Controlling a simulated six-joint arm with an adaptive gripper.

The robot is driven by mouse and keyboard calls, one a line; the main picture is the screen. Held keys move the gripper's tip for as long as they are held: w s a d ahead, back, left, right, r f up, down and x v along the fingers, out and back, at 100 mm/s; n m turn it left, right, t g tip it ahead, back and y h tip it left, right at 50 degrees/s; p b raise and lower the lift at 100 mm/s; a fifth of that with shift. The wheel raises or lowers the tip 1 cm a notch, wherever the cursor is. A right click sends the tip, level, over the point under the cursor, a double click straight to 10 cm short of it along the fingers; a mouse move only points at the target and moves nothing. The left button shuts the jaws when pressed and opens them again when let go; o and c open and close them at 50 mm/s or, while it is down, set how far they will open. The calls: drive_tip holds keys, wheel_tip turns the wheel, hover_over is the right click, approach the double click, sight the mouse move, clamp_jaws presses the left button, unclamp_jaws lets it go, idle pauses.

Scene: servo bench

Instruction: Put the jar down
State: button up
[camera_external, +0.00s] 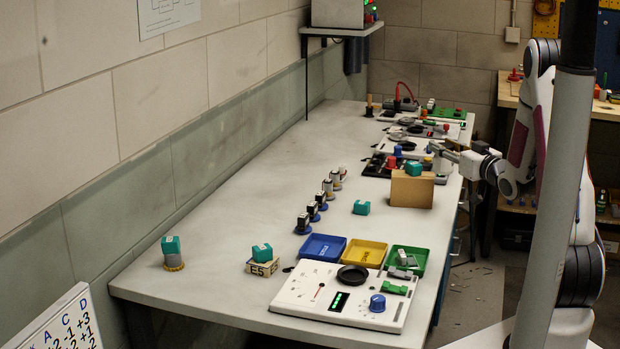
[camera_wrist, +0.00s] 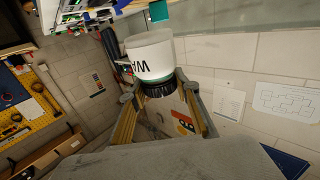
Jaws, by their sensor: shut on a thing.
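The jar (camera_wrist: 152,58) is white with a dark green band, black lettering and a black ribbed end. In the wrist view my gripper (camera_wrist: 157,90) is shut on it, the two fingers on either side of the black end. In the external view my gripper (camera_external: 440,150) reaches left over the far right part of the bench (camera_external: 235,170), beyond a brown box. I cannot make out the jar there, nor how far it is above the bench.
A brown box (camera_external: 411,190) with a teal block (camera_external: 414,168) stands near my gripper. Control panels (camera_external: 342,296) sit at the front and back. Blue (camera_external: 322,248), yellow (camera_external: 363,253) and green (camera_external: 420,262) trays lie behind the front panel. The left middle of the bench is clear.

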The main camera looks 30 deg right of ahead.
drive_tip(key=s+a+f+n+y, duration=0.1)
drive_tip(key=s+a+n+y, duration=0.1)
drive_tip(key=a, duration=0.3)
drive_tip(key=s+a+f+n+g+y, duration=0.1)
drive_tip(key=s+a+n+y, duration=0.1)
drive_tip(key=a+y, duration=0.2)
drive_tip(key=shift+a+f+y, duration=0.3)
drive_tip(key=shift+a, duration=0.4)
drive_tip(key=shift+w+f, duration=0.1)
drive_tip(key=shift+f, duration=0.05)
drive_tip(key=shift+f, duration=2.75)
drive_tip(key=shift+f, duration=2.1)
drive_tip(key=shift+f, duration=0.15)
